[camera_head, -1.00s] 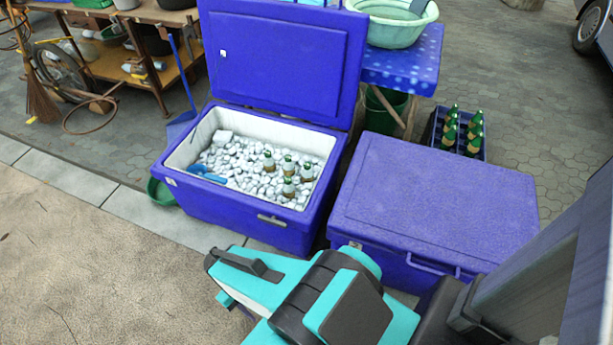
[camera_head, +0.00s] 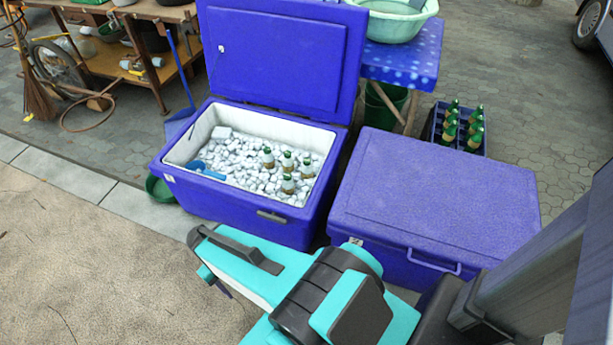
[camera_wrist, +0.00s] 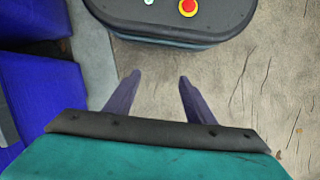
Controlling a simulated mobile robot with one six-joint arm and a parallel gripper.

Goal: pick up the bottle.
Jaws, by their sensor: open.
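Several green-capped bottles (camera_head: 288,161) stand upright in white ice inside the open blue cooler (camera_head: 235,214), towards its right side in the head view. Their lower parts are buried in the ice. More green bottles (camera_head: 474,126) stand in a dark blue crate (camera_head: 437,140) behind the closed cooler. My gripper (camera_wrist: 159,76) is open and empty over bare ground in the wrist view. In the head view my arm is in front of the open cooler, and its fingers are mostly hidden. No bottle shows in the wrist view.
The cooler's raised lid (camera_head: 280,60) stands behind the ice. A blue scoop (camera_head: 207,171) lies at the ice's left. A closed blue cooler (camera_head: 435,195) is at the right. A green basin (camera_head: 400,22) sits on a blue table (camera_head: 412,62). Sandy ground at the left is free.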

